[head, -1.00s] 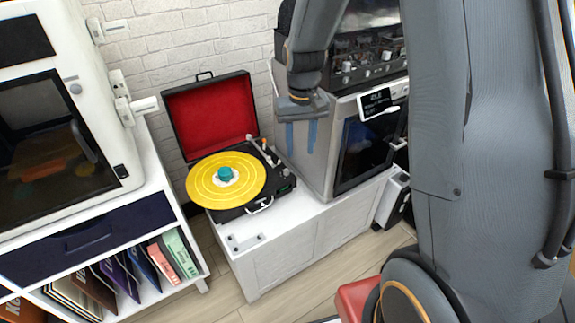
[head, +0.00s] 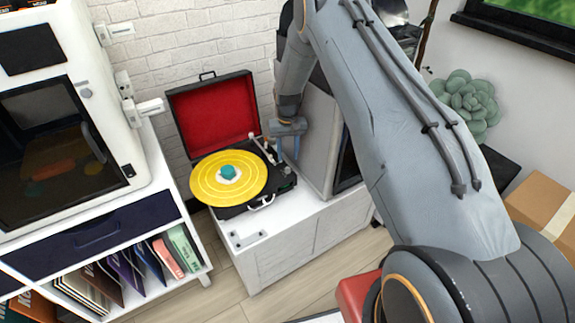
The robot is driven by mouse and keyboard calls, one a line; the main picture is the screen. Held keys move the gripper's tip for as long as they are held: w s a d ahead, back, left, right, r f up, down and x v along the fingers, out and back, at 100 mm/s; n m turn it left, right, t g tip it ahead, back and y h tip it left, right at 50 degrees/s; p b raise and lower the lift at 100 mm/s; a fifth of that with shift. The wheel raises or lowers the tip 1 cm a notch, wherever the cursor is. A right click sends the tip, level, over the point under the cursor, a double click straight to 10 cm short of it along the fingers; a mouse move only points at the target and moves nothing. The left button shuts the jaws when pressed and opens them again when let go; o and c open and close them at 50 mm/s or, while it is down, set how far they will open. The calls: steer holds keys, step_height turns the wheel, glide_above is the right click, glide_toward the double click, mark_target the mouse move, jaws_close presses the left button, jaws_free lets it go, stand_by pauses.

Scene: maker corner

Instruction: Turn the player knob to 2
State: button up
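The record player (head: 232,211) is a black case with its red-lined lid (head: 213,118) standing open. A yellow record (head: 207,191) with a teal centre (head: 228,172) lies on it. The tonearm (head: 265,150) is at the record's right side. My gripper (head: 287,152) points down over the player's back right corner, to the right of the tonearm. Its two blue fingers are apart, with nothing seen between them. The player knob is too small to make out; it may be among the small parts near the right edge, just below the fingers.
The player stands on a white cabinet (head: 278,238). A grey boxy machine (head: 318,135) stands close on its right, partly behind my arm. A white machine (head: 120,110) stands on the left shelf unit.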

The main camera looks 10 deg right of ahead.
mark_target(288, 168)
steer(key=shift+f+p, duration=0.6)
steer(key=shift+f, duration=2.55)
jaws_close()
